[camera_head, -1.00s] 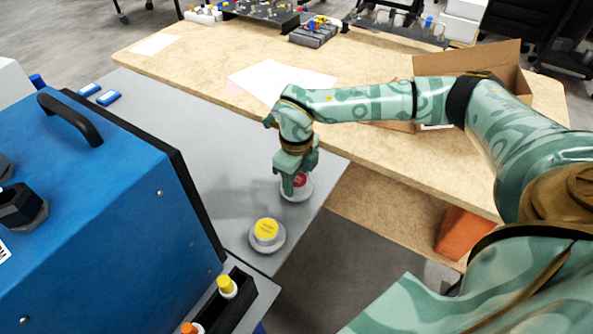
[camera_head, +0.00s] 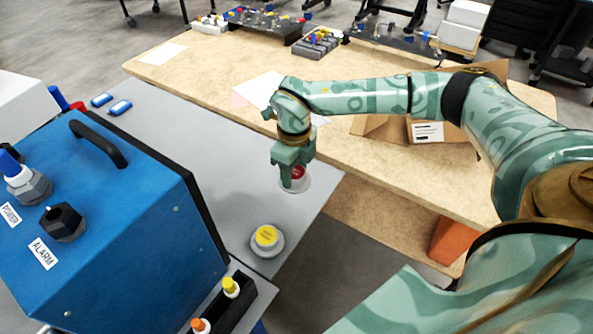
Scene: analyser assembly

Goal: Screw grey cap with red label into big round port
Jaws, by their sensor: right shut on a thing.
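The grey cap with a red label (camera_head: 298,172) sits in a round grey base (camera_head: 303,184) near the right edge of the grey table. My right gripper (camera_head: 293,180) points down from above and is shut on this cap, hiding part of it. Whether the cap is lifted from the base cannot be told. The blue analyser box (camera_head: 130,240) stands at the left, with a black handle on top. Its top has a black port labelled ALARM (camera_head: 64,222) and a blue plug in a port labelled POWER (camera_head: 28,182). My left gripper is not in view.
A yellow-labelled cap (camera_head: 266,237) sits in another grey base in front. A black holder (camera_head: 235,300) with yellow and orange-topped parts is at the bottom. Blue pieces (camera_head: 120,107) lie at the back left. The grey table's middle (camera_head: 205,150) is clear.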

